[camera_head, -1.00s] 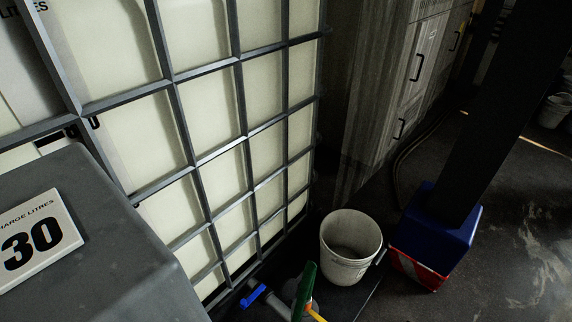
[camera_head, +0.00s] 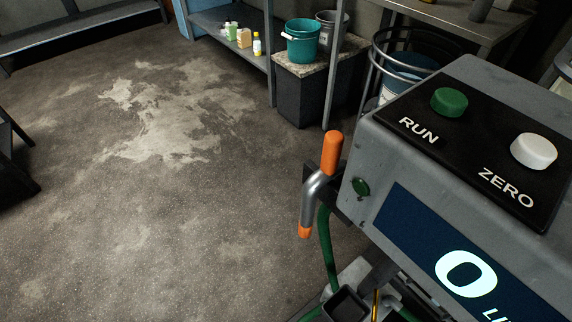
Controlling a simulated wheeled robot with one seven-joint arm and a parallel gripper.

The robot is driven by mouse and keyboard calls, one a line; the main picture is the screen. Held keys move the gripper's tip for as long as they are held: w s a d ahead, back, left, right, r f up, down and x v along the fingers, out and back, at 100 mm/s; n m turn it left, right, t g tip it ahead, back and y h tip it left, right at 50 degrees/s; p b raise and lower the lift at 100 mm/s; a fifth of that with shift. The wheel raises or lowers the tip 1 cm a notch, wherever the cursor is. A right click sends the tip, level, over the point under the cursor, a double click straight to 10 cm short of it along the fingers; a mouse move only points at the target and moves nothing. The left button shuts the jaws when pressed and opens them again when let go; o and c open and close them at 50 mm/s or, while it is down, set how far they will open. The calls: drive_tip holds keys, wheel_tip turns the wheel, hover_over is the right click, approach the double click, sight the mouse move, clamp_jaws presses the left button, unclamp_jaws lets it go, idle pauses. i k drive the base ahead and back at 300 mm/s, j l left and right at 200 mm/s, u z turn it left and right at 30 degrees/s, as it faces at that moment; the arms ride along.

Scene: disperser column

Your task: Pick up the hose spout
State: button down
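The hose spout (camera_head: 317,190) is a bent grey metal piece with an orange sleeve at its top and a small orange tip at its lower end. It is at the left side of the grey dispenser box (camera_head: 383,190), by a dark bracket. A green hose (camera_head: 327,250) runs down just below and beside it; exactly where they join is hard to see. My gripper is not in view.
The box carries a green RUN button (camera_head: 449,102), a white ZERO button (camera_head: 533,151) and a display (camera_head: 465,270) reading 0. A shelf (camera_head: 240,55) with bottles and a plinth (camera_head: 302,90) with a teal bucket (camera_head: 302,42) stand behind. The floor (camera_head: 150,220) to the left is clear.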

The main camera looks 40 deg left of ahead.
sight(332, 167)
drive_tip(key=u, duration=0.95)
